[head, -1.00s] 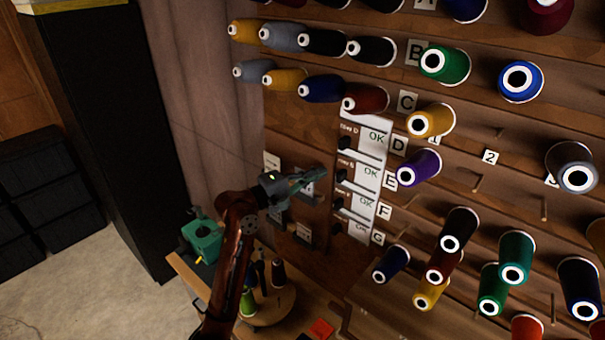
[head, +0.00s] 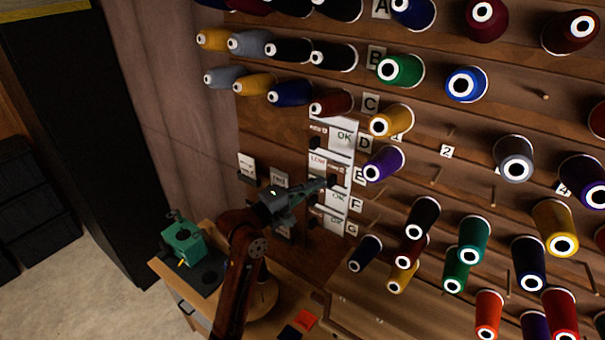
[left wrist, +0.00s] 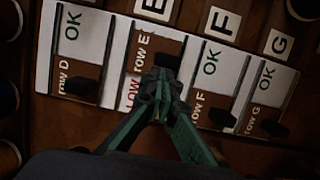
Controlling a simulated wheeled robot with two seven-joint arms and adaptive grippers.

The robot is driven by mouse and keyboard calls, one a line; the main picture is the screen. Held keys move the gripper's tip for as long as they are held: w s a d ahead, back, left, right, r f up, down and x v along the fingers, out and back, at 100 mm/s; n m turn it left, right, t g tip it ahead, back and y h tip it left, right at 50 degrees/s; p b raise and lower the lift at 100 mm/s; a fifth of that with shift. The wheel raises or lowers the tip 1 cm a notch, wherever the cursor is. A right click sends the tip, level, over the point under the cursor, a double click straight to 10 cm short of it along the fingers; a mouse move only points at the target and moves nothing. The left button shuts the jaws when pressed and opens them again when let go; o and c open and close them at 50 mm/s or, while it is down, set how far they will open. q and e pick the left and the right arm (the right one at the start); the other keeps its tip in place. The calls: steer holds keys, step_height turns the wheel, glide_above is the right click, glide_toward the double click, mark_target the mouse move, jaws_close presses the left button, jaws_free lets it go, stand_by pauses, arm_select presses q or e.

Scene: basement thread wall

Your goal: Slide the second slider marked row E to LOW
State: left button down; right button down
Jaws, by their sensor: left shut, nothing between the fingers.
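The white slider panel (head: 343,135) is on the thread wall, and the left wrist view shows its strips for rows D, E, F and G. The row E strip (left wrist: 141,55) shows red LOW; the other three show green OK. The dark row E knob (left wrist: 170,53) lies farther toward the letter tags than the other knobs, partly hidden by my fingertips. My left gripper (left wrist: 160,83) is shut and empty, its tips at this knob; I cannot tell whether they touch. It also shows in the head view (head: 328,184). My right gripper is not in view.
Thread spools on pegs fill the wall, with a purple spool (head: 383,163) close right of the panel. Small labelled cards (head: 247,168) are left of it. Below are a wooden bench and a teal device (head: 183,243).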

arm_select(q)
steer(key=shift+s+d+f, duration=0.15)
steer(key=shift+s+d, duration=0.1)
steer(key=shift+d, duration=0.2)
steer(key=v, duration=1.2)
steer(key=shift+s, duration=0.1)
